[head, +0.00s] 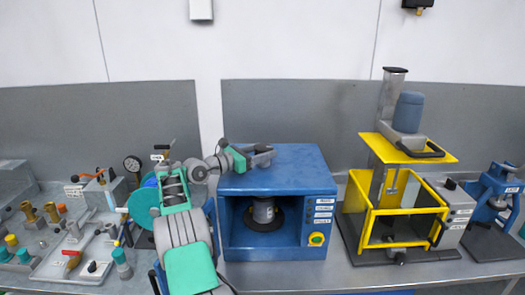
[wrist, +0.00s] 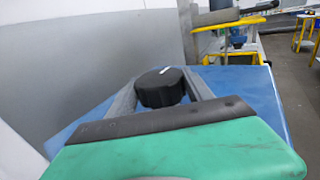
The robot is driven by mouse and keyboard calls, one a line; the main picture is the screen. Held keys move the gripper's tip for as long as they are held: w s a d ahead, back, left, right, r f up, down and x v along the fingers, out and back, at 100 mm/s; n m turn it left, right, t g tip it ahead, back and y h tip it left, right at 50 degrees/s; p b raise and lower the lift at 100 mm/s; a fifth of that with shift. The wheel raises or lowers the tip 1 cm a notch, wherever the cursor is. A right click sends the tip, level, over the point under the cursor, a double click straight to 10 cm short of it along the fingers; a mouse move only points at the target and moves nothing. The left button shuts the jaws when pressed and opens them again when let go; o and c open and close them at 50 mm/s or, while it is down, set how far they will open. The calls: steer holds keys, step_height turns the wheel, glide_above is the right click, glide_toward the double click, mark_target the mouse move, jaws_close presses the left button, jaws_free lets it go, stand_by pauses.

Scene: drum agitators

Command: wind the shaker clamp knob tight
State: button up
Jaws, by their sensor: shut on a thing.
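The blue shaker (head: 285,185) stands on the bench in the middle of the head view. Its open front shows a grey can (head: 263,210) on a dark round base inside. The black clamp knob (wrist: 160,88), with a white mark on its top, is on the shaker's blue top in the wrist view. My gripper (head: 262,153) reaches in over the top of the shaker from the left. In the wrist view my gripper (wrist: 163,90) has its grey fingers on both sides of the knob, shut on it. In the head view the knob is hard to make out at my gripper.
A yellow-framed mixer (head: 408,158) stands right of the shaker, with a blue press (head: 497,190) beyond it. A grey panel (head: 300,115) rises behind the bench.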

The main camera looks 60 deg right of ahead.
steer(key=shift+m+g+y, duration=0.4)
steer(key=shift+m+g, duration=0.1)
steer(key=shift+g, duration=0.1)
steer(key=o, duration=1.4)
steer(key=shift+c, duration=0.2)
steer(key=shift+s+r+n+t+h, duration=0.1)
steer(key=shift+n+t+h, duration=0.4)
steer(key=shift+n+t, duration=0.3)
